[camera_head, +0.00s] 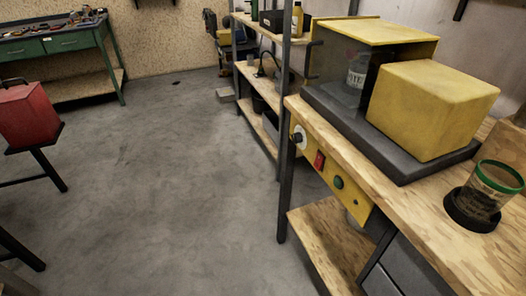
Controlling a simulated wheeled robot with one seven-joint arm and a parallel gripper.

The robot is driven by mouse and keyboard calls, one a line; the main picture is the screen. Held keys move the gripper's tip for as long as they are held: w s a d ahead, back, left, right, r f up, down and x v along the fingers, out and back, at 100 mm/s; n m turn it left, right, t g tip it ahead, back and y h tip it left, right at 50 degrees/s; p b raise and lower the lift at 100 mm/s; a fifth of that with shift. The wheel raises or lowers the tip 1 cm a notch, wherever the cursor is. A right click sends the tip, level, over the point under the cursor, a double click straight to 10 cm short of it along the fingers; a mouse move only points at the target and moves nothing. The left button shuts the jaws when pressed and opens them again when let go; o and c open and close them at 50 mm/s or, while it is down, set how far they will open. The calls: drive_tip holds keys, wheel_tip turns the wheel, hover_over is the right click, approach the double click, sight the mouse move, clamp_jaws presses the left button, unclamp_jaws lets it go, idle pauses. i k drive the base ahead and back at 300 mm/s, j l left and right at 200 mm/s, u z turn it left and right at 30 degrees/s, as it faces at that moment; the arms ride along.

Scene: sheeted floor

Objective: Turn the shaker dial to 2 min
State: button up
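The shaker (400,45) is a yellow machine with a dark grey base on the wooden bench at the right. A jar (356,75) with a pale label shows inside its clear-fronted part. A yellow control panel (327,178) hangs under the bench's left edge. The dial (298,138) is a dark knob on a round white plate at the panel's far end. Its marks and pointer are too small to read. My gripper is not in view.
The panel also carries a red switch (319,161) and a green button (338,182). A green-rimmed cup (492,190) stands in a dark holder on the wooden bench (430,215). Shelves stand behind. A red case (25,113) sits on a stool at left. The middle floor is clear.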

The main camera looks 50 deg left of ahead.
sight(297, 137)
drive_tip(key=u, duration=1.1)
